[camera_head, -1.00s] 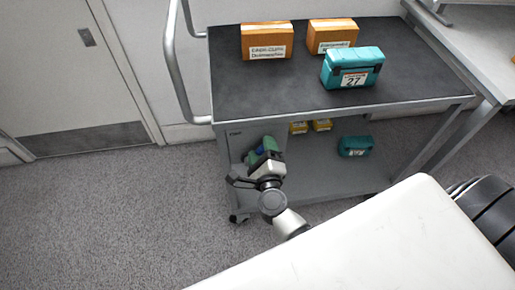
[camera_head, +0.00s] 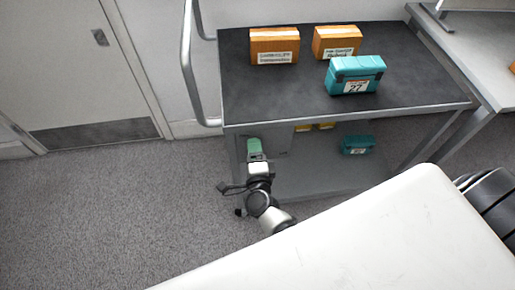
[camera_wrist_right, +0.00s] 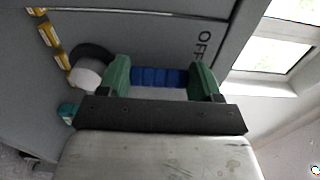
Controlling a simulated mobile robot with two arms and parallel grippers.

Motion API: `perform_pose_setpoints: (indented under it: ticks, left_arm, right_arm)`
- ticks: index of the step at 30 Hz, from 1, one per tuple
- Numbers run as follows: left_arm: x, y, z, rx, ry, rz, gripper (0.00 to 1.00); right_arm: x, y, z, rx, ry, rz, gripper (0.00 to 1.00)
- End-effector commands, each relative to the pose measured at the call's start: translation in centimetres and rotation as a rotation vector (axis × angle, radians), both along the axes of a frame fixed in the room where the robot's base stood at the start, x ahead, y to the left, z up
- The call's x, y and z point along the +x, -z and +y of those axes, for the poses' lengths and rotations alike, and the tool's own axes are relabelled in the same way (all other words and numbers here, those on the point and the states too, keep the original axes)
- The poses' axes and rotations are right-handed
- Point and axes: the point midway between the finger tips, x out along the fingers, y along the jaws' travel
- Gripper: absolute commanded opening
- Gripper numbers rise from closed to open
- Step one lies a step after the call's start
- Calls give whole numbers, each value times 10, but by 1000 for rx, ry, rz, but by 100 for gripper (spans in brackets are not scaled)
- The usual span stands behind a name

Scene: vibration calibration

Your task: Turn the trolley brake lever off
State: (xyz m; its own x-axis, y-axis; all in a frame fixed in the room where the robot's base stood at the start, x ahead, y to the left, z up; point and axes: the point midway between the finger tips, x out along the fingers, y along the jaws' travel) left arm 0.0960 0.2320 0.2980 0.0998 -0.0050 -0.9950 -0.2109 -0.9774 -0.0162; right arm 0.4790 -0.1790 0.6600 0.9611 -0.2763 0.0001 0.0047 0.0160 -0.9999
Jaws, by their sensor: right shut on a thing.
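The trolley (camera_head: 290,97) has a dark top shelf and a lower grey shelf. In the right wrist view its grey panel (camera_wrist_right: 228,38) carries the word OFF. The blue brake lever (camera_wrist_right: 158,77) lies between the green fingers of my right gripper (camera_wrist_right: 160,80), beside that word. In the head view my right gripper (camera_head: 254,148) is at the trolley's left end, below the top shelf, and the lever is hidden there. The right gripper is shut on the lever. My left gripper is not in view.
Two orange boxes (camera_head: 274,46) and a teal case (camera_head: 354,75) marked 27 stand on the trolley top. A second teal case (camera_head: 357,145) is on the lower shelf. The handle (camera_head: 187,70) rises at the left. The carpet (camera_head: 110,200) at left is clear.

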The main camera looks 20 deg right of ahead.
Motion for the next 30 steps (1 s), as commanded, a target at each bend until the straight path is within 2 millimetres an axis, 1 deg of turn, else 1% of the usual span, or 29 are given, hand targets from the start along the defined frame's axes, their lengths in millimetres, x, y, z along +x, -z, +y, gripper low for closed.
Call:
perform_pose_setpoints:
  ticks: [6,17,18,22,23,30]
  left_arm:
    - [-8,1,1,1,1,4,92]
    - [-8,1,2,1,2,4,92]
    - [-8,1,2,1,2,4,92]
    - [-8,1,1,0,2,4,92]
    - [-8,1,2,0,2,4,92]
    - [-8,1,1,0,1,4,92]
  right_arm:
    - [0,1,3,-29,-1,11,22]
    - [0,2,3,-36,-1,13,22]
    - [0,2,3,-36,-2,13,69]
    - [0,2,3,-34,-1,12,89]
    - [0,2,3,-33,-1,12,90]
    - [0,1,2,-31,0,10,90]
